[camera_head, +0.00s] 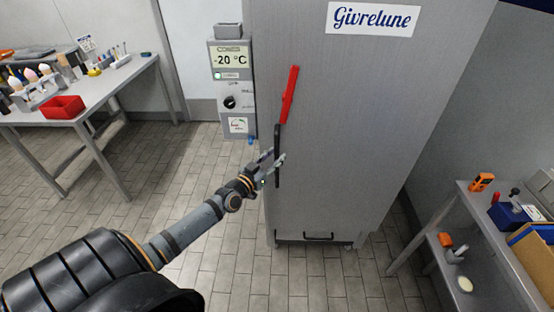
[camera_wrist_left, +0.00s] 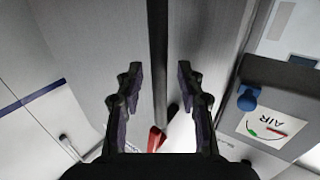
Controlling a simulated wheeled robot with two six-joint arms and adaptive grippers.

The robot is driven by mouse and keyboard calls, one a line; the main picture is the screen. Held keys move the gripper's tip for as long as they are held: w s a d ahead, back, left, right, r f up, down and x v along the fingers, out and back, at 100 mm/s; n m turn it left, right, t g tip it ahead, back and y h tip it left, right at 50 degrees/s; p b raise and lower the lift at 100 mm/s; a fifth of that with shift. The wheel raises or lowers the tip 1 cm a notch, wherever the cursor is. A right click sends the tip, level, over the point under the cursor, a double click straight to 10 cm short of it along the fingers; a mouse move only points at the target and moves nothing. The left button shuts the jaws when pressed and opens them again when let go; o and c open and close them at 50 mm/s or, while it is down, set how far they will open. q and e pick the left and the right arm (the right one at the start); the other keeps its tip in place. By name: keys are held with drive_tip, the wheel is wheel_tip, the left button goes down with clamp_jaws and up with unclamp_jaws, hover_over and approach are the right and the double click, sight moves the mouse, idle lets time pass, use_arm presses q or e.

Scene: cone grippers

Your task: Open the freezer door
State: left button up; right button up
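The tall grey freezer (camera_head: 345,120) stands in the middle of the head view, and its door looks shut. A black vertical bar handle (camera_head: 277,178) runs down the door's left edge, with a red lever (camera_head: 289,95) above it. My left gripper (camera_head: 275,162) is at the handle's lower half. In the left wrist view its two fingers are spread open, with the black bar (camera_wrist_left: 158,40) showing in the gap between them. I see no finger pressing on the bar; how deep it sits between them is unclear. My right gripper is not in view.
A control box (camera_head: 231,75) reading -20 °C is fixed left of the freezer, with a blue knob below it. A table (camera_head: 118,80) with a red bin (camera_head: 62,107) stands at the left. A shelf unit (camera_head: 470,205) stands at the right. The tiled floor before the freezer is clear.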

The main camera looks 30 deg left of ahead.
use_arm(q)
drive_tip(key=shift+w+r, duration=0.1)
drive_tip(key=shift+w, duration=0.75)
clamp_jaws()
drive_tip(key=shift+d, duration=0.1)
